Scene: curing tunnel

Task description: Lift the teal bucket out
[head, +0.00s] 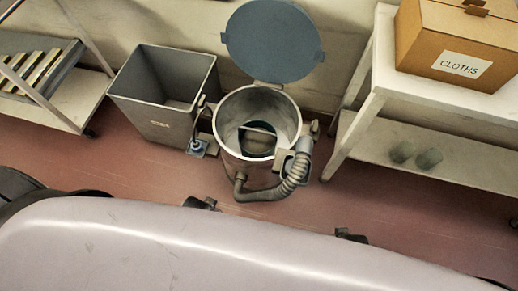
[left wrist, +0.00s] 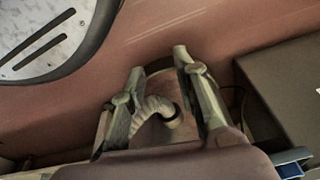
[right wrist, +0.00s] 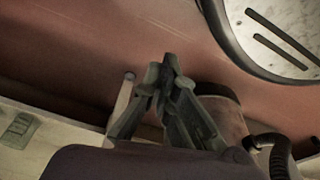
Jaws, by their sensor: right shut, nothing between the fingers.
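The teal bucket (head: 257,143) sits down inside a round metal drum (head: 284,109) in the head view. Its dark inside and a bar across the top show; most of its wall is hidden by the drum. My left gripper (left wrist: 159,60) is open and empty in the left wrist view, with a corrugated hose (left wrist: 152,108) visible beyond and between its fingers. My right gripper (right wrist: 167,65) is shut and empty in the right wrist view, with the drum (right wrist: 222,108) to the right of its fingers. I cannot clearly make out either gripper in the head view.
A blue-grey lid (head: 272,42) stands open behind the drum. The hose (head: 292,180) bends around its front. A grey bin (head: 150,105) stands left. A white table (head: 372,75) with a cloths box (head: 445,42) stands right. Red floor (head: 120,175) lies in front.

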